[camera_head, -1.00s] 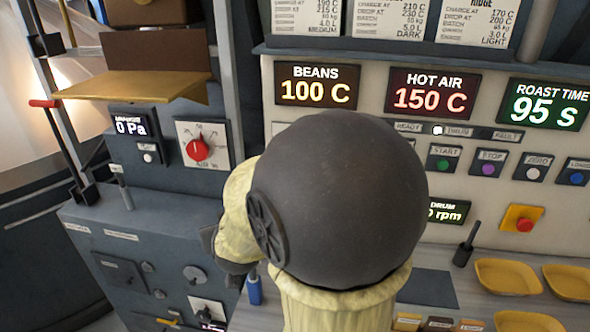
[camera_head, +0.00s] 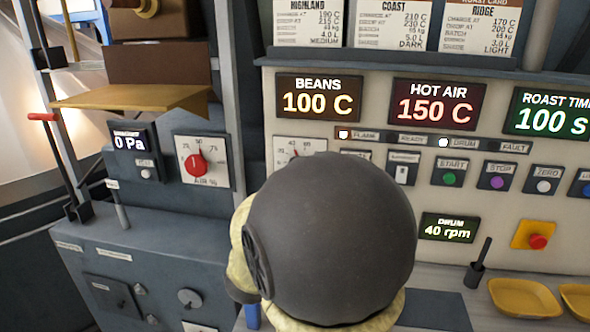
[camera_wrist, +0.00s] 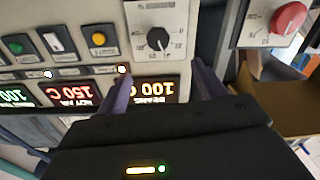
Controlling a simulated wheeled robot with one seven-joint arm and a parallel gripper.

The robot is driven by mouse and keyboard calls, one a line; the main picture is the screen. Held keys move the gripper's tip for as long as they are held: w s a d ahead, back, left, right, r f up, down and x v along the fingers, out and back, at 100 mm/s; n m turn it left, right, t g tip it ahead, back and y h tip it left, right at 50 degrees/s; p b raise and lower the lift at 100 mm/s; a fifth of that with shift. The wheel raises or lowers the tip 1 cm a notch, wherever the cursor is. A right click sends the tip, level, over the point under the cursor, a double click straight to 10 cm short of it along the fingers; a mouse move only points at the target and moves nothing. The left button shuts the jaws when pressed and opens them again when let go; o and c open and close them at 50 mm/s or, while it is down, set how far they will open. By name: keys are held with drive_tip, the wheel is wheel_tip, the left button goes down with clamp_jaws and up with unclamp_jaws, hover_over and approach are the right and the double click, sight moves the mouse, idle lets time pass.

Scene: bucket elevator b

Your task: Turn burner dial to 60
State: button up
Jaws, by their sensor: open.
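A dial with a black knob (camera_wrist: 157,38) on a white scale plate shows upside down in the wrist view; its label is too small to read. In the head view, the top of a white dial plate (camera_head: 298,145) shows above my arm, which hides the rest. My gripper (camera_wrist: 162,77) is open and empty. Its two purple fingers are spread and point toward the panel around the dial's side of the BEANS display, apart from the knob. The head view hides the gripper behind my dark round arm link.
A red AIR % knob (camera_head: 196,165) is left of the dial, on a separate cabinet. The BEANS display (camera_head: 318,97) reads 100 C and HOT AIR (camera_head: 438,102) 150 C. START (camera_head: 449,179) and STOP (camera_head: 497,182) buttons are to the right. Yellow trays (camera_head: 525,298) are on the counter.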

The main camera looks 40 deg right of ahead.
drive_tip(key=p+x, duration=1.1)
drive_tip(key=x, duration=0.6)
drive_tip(key=shift+s+d, duration=0.2)
drive_tip(key=c, duration=0.9)
drive_tip(key=shift+c, duration=0.2)
